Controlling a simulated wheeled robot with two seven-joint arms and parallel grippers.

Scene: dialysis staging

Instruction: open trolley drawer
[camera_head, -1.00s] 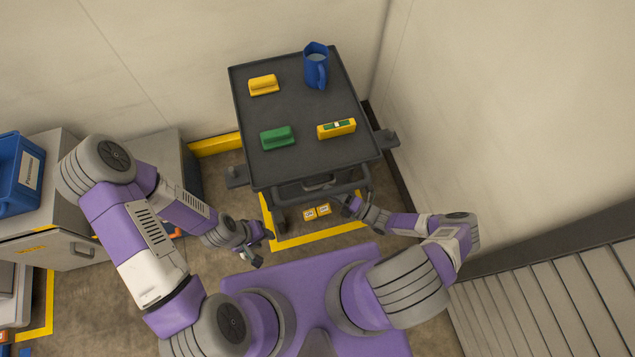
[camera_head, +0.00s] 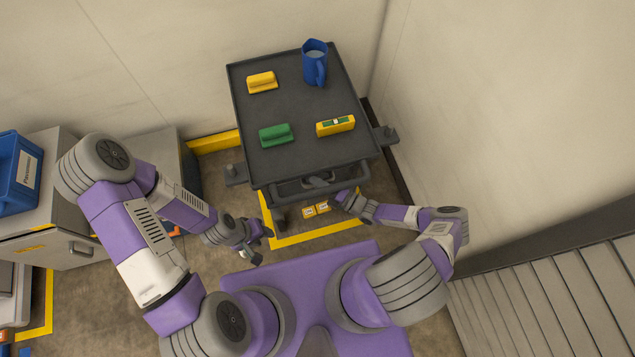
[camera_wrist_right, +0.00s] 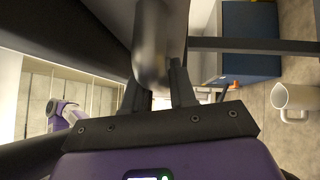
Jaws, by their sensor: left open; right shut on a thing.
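The trolley (camera_head: 305,110) is dark grey and stands against the back wall. At its front edge are a dark bar and a grey handle (camera_head: 318,182); the drawer itself is hard to make out under the top. My right gripper (camera_head: 338,194) is at the trolley front, partly hidden. In the right wrist view its fingers (camera_wrist_right: 158,88) are shut on a rounded grey bar, seemingly the handle (camera_wrist_right: 153,45). My left gripper (camera_head: 260,244) is open and empty, left of the trolley front and apart from it.
On the trolley top are a blue jug (camera_head: 314,65), a yellow block (camera_head: 262,82), a green block (camera_head: 276,135) and a yellow-green level-like item (camera_head: 335,125). A grey cabinet (camera_head: 60,240) with a blue bin (camera_head: 18,172) stands left. A wall is close on the right.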

